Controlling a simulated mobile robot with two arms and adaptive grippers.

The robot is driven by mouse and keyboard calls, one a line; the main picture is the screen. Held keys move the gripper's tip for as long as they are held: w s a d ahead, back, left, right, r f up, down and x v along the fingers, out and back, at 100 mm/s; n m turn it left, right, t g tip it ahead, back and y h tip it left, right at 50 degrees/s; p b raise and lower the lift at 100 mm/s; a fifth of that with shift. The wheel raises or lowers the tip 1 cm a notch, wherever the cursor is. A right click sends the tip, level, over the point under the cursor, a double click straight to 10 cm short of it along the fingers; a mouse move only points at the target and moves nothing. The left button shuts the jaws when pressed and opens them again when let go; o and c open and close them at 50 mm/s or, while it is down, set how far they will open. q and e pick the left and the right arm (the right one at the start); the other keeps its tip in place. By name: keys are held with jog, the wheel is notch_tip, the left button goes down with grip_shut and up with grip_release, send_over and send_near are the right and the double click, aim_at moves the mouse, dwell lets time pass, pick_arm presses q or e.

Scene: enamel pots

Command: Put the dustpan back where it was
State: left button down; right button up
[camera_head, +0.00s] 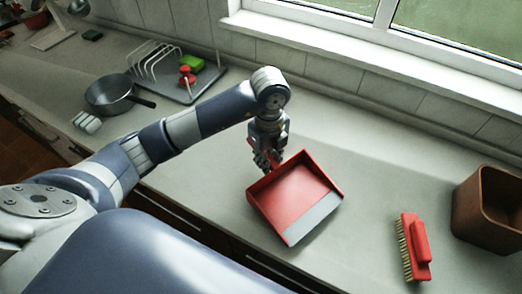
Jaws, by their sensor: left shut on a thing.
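The red dustpan (290,192) with a grey front lip is in the middle of the head view, over the grey counter. Its open side faces the lower right. My left gripper (268,160) is at the back left end of the dustpan and shut on it, where its handle is. The fingers hide most of the handle. I cannot tell whether the dustpan touches the counter or hangs just above it. My right gripper is not in view.
A red brush (416,248) with pale bristles and a brown box (492,207) are at the right. A dark pan (112,95) and a drying rack tray (205,85) stand at the back left. The counter between dustpan and brush (370,215) is clear.

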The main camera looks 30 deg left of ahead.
pick_arm(q)
jog(key=w+a, duration=0.2)
jog(key=w+a+p, duration=0.1)
jog(key=a, duration=0.1)
jog(key=shift+w+a+f, duration=0.2)
jog(key=shift+w+a, duration=0.1)
jog(key=shift+w, duration=0.1)
notch_tip(320, 180, down, 2)
jog(key=shift+f+p, duration=0.25)
jog(key=shift+p, duration=0.65)
jog(key=shift+f, duration=0.7)
jog(key=c, duration=1.5)
grip_release()
jog(key=shift+o, duration=0.2)
